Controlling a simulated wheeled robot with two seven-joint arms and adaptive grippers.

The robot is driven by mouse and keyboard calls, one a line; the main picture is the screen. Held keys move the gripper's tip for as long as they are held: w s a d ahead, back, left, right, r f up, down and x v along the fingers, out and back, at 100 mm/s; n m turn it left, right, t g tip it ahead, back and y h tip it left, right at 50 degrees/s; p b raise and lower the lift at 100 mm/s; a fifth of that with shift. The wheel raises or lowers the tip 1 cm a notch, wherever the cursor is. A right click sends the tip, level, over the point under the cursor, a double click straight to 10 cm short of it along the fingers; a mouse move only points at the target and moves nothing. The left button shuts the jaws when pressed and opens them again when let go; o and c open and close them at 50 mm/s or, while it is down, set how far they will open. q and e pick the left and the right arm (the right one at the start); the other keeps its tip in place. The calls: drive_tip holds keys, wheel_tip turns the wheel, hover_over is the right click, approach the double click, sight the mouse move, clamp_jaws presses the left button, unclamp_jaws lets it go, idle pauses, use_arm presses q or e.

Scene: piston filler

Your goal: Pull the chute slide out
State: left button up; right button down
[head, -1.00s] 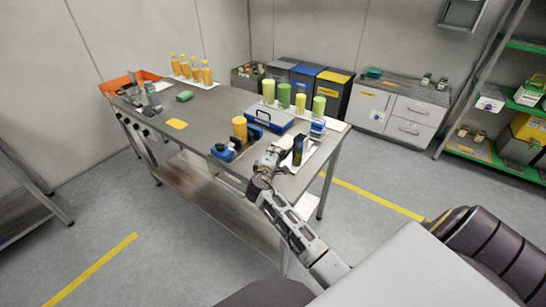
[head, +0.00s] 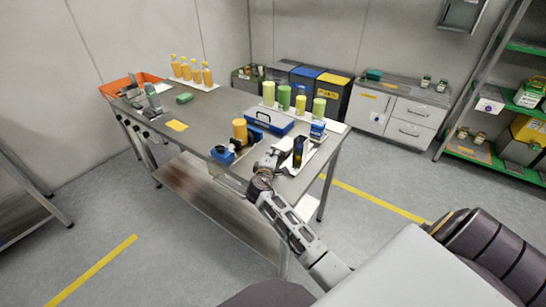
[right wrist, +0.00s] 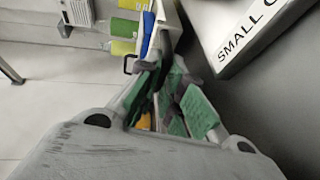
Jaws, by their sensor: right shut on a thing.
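My right gripper (head: 273,154) is low over the front right part of the table. In the right wrist view its green-padded fingers (right wrist: 180,90) are shut on a small dark grey part, mostly hidden between them. I take this part for the chute slide, but its outline is not clear. A blue device (head: 223,154) with an orange cylinder (head: 240,130) stands left of the gripper. A white strip with a dark upright object (head: 299,151) lies just right of it. My left gripper is not in view.
A blue tray (head: 268,123) with a dark handle and several green and yellow cylinders stand behind the gripper. A white plate lettered "SMALL C" (right wrist: 240,35) is close on the right in the wrist view. The table's middle (head: 215,108) is largely clear.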

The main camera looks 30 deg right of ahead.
drive_tip(key=a, duration=0.2)
drive_tip(key=s+a, duration=0.2)
drive_tip(key=a, duration=0.1)
drive_tip(key=shift+s+a, duration=0.2)
drive_tip(key=shift+a, duration=0.1)
drive_tip(key=shift+f, duration=0.2)
drive_tip(key=shift+a, duration=0.15)
drive_tip(key=c, duration=1.8)
unclamp_jaws()
drive_tip(key=shift+c, duration=0.2)
drive_tip(key=shift+s+r, duration=0.1)
drive_tip(key=shift+r, duration=0.05)
drive_tip(key=shift+s+a, duration=0.2)
drive_tip(key=shift+a, duration=0.05)
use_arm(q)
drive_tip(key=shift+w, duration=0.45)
use_arm(e)
drive_tip(key=v, duration=1.1)
drive_tip(key=shift+a, duration=0.2)
